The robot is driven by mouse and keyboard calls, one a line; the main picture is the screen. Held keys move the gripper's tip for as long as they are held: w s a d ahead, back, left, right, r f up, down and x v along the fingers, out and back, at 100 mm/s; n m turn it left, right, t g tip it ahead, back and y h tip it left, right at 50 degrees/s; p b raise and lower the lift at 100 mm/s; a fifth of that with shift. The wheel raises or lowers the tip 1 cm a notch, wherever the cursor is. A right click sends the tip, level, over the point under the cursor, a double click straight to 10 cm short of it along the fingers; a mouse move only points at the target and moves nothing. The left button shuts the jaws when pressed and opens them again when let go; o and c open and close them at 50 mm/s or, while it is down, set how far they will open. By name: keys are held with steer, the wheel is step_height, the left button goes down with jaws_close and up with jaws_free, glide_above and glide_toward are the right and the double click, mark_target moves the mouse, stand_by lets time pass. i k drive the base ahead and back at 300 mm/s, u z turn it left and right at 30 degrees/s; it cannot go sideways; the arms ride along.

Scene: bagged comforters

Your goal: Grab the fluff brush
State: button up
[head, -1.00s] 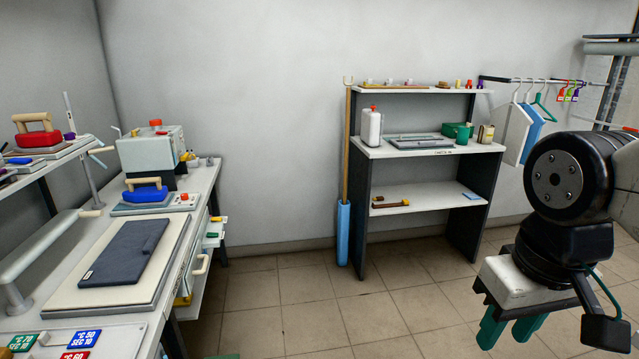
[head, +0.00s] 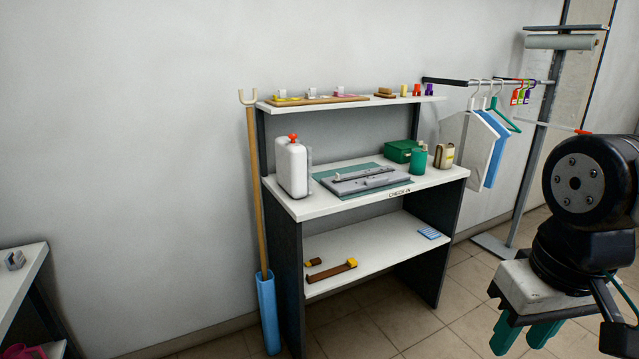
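I cannot tell for sure which thing is the fluff brush. A long brown item with a yellow end (head: 331,273) lies on the lower shelf of the white check-in rack and looks like a brush. A smaller brown block (head: 384,93) sits on the top shelf; it is too small to make out. My gripper (head: 523,338) hangs at the lower right, with its two green fingers apart and nothing between them. It is in front of the rack and to its right, well clear of every shelf.
The check-in rack (head: 312,208) carries a white bottle (head: 292,166), a grey clipboard-like device (head: 365,181) and a green box (head: 400,151). A pole in a blue sleeve (head: 266,305) leans at its left. Hangers (head: 482,140) hang at the right. Tiled floor in front is clear.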

mark_target(383, 93)
steer(key=z, duration=0.1)
steer(key=i, duration=2.45)
steer(key=z, duration=0.3)
